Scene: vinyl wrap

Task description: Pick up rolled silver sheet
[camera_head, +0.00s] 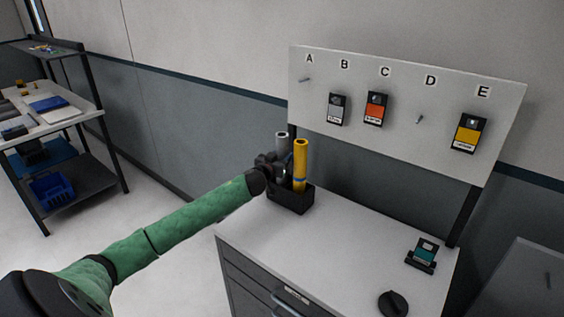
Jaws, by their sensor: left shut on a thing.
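A rolled silver sheet (281,143) stands upright in a black holder (291,199) on the back left of the white cabinet top. A rolled yellow sheet (300,162) stands beside it on the right in the same holder. My left gripper (277,164) is at the silver roll, just above the holder, and is shut on it. The gripper hides the lower part of the silver roll, and its fingers are dark and small here. My right gripper is not in view.
A pegboard (405,91) with hooks labelled A to E rises behind the cabinet (330,245) and holds several colour packs. A teal card stand (423,254) and a black round object (393,304) sit at right. A shelf rack (100,143) stands far left.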

